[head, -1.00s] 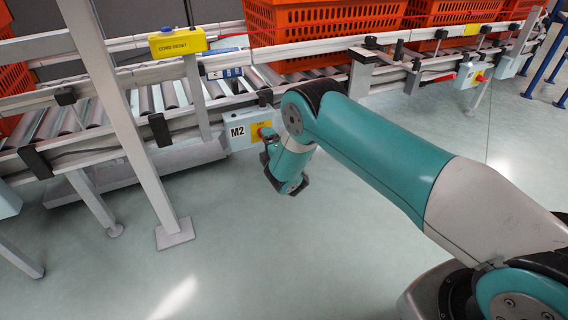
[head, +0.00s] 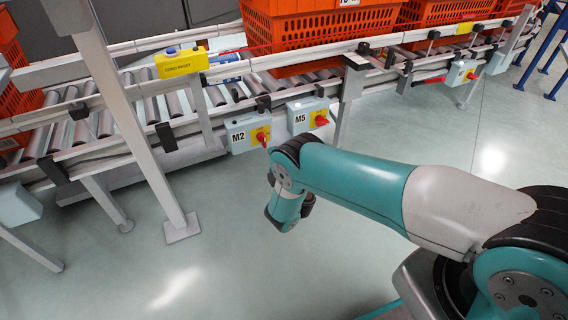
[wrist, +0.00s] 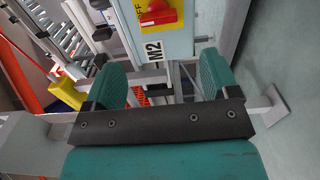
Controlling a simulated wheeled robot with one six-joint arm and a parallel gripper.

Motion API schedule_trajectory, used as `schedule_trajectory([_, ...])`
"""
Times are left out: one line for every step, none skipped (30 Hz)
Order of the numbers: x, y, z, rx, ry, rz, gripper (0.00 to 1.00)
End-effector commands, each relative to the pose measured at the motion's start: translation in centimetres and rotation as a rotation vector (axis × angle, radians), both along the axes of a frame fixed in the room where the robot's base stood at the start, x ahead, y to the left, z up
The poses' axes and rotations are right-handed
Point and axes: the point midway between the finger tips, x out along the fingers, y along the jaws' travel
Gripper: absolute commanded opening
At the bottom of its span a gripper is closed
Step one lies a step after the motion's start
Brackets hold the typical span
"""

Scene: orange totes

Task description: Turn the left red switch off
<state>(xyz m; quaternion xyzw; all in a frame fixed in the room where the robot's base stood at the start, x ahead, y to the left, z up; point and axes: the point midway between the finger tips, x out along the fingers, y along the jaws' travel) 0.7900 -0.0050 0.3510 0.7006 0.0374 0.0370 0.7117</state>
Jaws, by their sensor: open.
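The left red switch (head: 262,138) is a red rotary handle on a yellow plate, on the grey box labelled M2 (head: 236,136) under the conveyor rail. In the wrist view the red switch (wrist: 158,14) shows at the top edge, partly cut off, on its yellow plate above the M2 label. My gripper (wrist: 160,80) is open, with its two teal fingers apart and nothing between them. The switch lies beyond the fingertips, not touched. In the head view my arm's end hangs below and to the right of the M2 box; the fingers are not clear there.
An M5 box (head: 303,118) with another red switch (head: 321,120) is right of M2. A further switch box (head: 461,73) is farther right. Orange totes (head: 325,32) stand on the conveyor. A yellow cord reset box (head: 181,63) and a grey post are left. Floor in front is clear.

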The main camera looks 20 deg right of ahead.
Motion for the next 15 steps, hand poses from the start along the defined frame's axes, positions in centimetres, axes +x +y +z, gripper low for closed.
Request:
schedule_trajectory([-0.4,-0.1,0.9,0.0,0.002,0.0,0.81])
schedule_trajectory([-0.7,-0.2,0.9,0.0,0.003,0.001,0.81])
schedule_trajectory([-1.2,-0.2,0.8,-0.002,0.004,0.001,0.81])
schedule_trajectory([-1.6,-0.2,0.8,-0.002,0.004,0.001,0.81])
schedule_trajectory([-2.1,-0.2,0.7,-0.003,0.004,0.001,0.81])
schedule_trajectory([-2.6,-0.3,0.7,-0.002,0.004,0.002,0.81])
schedule_trajectory([-3.0,-0.3,0.8,-0.003,0.004,0.002,0.81])
schedule_trajectory([-3.4,-0.4,0.8,-0.002,0.003,0.002,0.81])
schedule_trajectory([-3.9,-0.4,0.8,-0.003,0.003,0.002,0.81])
schedule_trajectory([-4.1,-0.4,0.8,-0.001,0.001,0.002,0.81])
schedule_trajectory([-4.5,-0.5,0.7,-0.002,0.002,0.001,0.81])
schedule_trajectory([-4.8,-0.5,0.6,-0.001,0.001,0.001,0.81])
schedule_trajectory([-5.0,-0.6,0.6,-0.001,0.002,0.001,0.81])
schedule_trajectory([-5.2,-0.6,0.5,-0.001,0.001,0.001,0.81])
schedule_trajectory([-5.5,-0.6,0.4,-0.001,0.002,0.001,0.81])
